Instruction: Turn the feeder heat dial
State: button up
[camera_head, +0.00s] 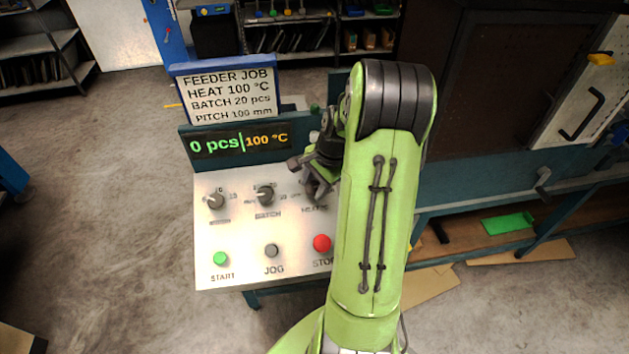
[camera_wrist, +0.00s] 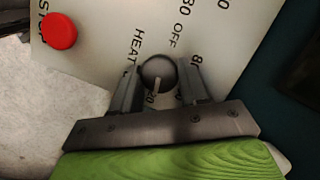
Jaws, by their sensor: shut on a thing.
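The feeder heat dial (camera_wrist: 158,72) is a round dark knob with a light pointer line, marked HEAT on the pale panel. In the wrist view my gripper (camera_wrist: 160,84) has one finger on each side of it and is shut on it. In the head view my gripper (camera_head: 317,190) is at the panel's upper right, and my arm hides the dial. The control panel (camera_head: 240,237) carries a display (camera_head: 240,142) reading "0 pcs" and "100 °C". A sign (camera_head: 228,92) above it reads HEAT 100 °C, BATCH 20 pcs, PITCH 100 mm.
The batch dial (camera_head: 265,196) and another dial (camera_head: 216,201) sit left of my gripper. Below are the green START button (camera_head: 220,259), grey JOG button (camera_head: 271,250) and red STOP button (camera_head: 321,243). A teal bench (camera_head: 470,185) stands at the right. Floor is open at the left.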

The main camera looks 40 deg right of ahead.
jog(key=shift+m+t, duration=0.3)
jog(key=shift+m, duration=0.5)
jog(key=o, duration=1)
jog(key=shift+o, duration=0.2)
jog(key=p+v, duration=0.4)
jog(key=v, duration=1.1)
jog(key=shift+s+r, duration=0.2)
jog(key=shift+r, duration=0.15)
